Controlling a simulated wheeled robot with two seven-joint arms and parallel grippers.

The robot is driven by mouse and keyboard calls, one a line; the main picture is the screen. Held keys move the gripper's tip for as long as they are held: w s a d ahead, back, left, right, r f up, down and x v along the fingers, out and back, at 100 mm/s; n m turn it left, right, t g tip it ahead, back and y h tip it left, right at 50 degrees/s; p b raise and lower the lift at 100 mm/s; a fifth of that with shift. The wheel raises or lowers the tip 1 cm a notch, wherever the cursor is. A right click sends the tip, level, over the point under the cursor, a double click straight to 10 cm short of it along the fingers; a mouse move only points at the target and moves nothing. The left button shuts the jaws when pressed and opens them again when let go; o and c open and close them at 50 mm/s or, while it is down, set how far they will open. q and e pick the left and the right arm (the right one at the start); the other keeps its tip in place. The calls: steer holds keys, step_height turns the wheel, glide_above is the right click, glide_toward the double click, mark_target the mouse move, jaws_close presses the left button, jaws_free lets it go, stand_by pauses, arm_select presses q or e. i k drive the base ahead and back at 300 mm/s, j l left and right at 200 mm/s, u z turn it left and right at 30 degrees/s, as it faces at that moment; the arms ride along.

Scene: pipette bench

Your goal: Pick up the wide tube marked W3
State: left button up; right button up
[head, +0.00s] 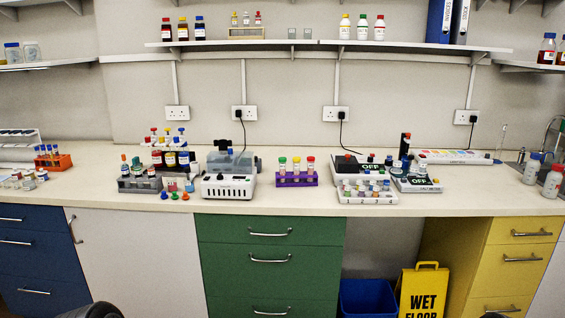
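A purple rack (297,180) stands on the bench near the middle and holds wide tubes upright. They have a green cap (282,160), a yellow cap (296,160) and a red cap (311,160). Their labels are too small to read, so I cannot tell which tube, if any of these, is marked W3. Neither of my grippers can be made out; only dark rounded parts show at the bottom edge.
A white machine (228,187) stands left of the purple rack. A grey rack (140,185) with tubes and loose coloured caps (175,196) lie further left. A white tray (367,197) of small vials and devices reading OFF stand right. Bare bench flanks the purple rack.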

mark_target(281, 165)
steer(key=i+l+z, duration=0.3)
steer(key=i, duration=0.55)
steer(key=i+j+z, duration=0.1)
steer(key=i+z, duration=0.2)
steer(key=i, duration=0.55)
